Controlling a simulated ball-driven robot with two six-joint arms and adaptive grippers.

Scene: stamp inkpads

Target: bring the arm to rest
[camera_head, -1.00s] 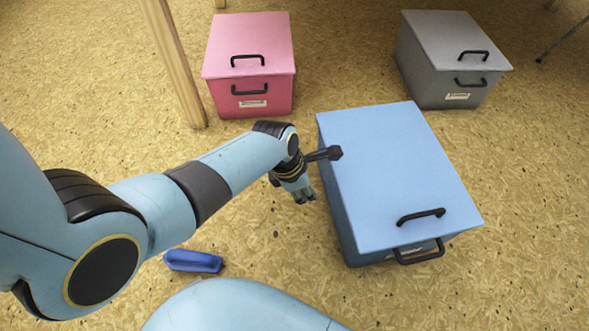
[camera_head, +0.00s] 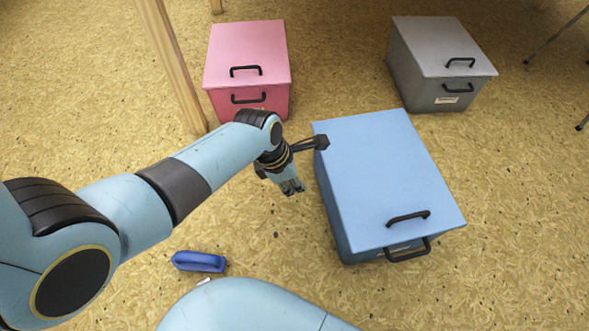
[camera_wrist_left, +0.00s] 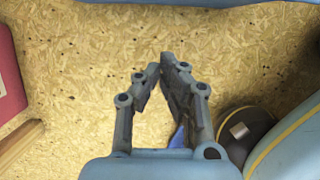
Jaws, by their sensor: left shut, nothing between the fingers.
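My left gripper (camera_head: 293,188) hangs over the chipboard floor, just left of the blue box, fingers pointing down. It is shut and empty; its fingers also show in the left wrist view (camera_wrist_left: 160,72), with only floor beyond them. The blue box (camera_head: 375,170) has a closed lid with black handles on its lid and front. The wrist camera stub on my left arm reaches close to the box's left edge in the head view; I cannot tell if they touch. My right gripper is not in view.
A pink box (camera_head: 247,55) stands at the back, a grey box (camera_head: 440,60) at the back right. A wooden leg (camera_head: 170,65) rises behind my arm. A dark blue object (camera_head: 199,262) lies on the floor near my base. Floor between the boxes is clear.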

